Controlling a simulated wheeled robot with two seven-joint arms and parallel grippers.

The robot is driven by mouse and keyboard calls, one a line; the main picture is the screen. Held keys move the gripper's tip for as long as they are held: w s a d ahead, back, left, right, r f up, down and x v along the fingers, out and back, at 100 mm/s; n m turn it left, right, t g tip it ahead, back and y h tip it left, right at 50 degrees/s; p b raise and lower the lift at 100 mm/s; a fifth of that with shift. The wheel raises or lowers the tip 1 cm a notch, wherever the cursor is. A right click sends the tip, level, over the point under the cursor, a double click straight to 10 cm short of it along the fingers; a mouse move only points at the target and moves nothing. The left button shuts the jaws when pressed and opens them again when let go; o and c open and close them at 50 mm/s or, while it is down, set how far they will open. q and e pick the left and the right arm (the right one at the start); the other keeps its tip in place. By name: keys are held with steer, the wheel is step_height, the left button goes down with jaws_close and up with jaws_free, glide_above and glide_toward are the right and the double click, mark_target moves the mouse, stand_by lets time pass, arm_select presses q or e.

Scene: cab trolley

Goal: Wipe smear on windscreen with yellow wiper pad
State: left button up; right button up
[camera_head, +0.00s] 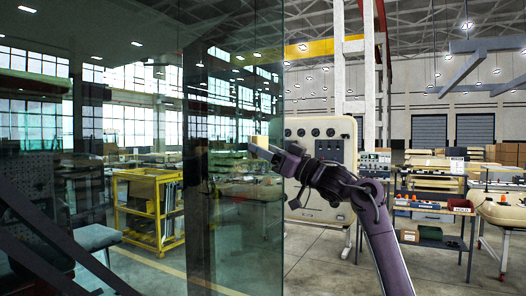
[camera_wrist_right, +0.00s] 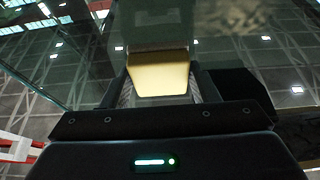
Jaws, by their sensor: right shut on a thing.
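The windscreen (camera_head: 120,130) is a large tinted glass pane over the left half of the head view, its upright edge near the middle. My right gripper (camera_head: 268,150) is at the glass near that edge, shut on the yellow wiper pad (camera_head: 260,141). In the right wrist view the pad (camera_wrist_right: 160,78) sits between the fingers of the right gripper (camera_wrist_right: 160,92), its pale yellow face towards the glass. I cannot tell whether the pad touches the glass. My left gripper is not in view.
Through the glass a yellow trolley (camera_head: 148,205) and workbenches show. A beige panel with dark round knobs (camera_head: 318,205) stands behind my right arm. A bench with bins (camera_head: 430,235) stands at the right. Grey floor is open between them.

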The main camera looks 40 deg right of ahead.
stand_by(0.3)
steer(key=s+b, duration=0.1)
steer(key=s+d+b, duration=0.1)
steer(key=s, duration=0.1)
steer(key=s+d+b, duration=0.1)
steer(key=s, duration=0.1)
steer(key=shift+s+d, duration=0.1)
steer(key=shift+s, duration=0.15)
steer(key=s, duration=0.1)
steer(key=s+d+b, duration=0.1)
steer(key=shift+s, duration=0.4)
steer(key=shift+w, duration=0.1)
stand_by(0.4)
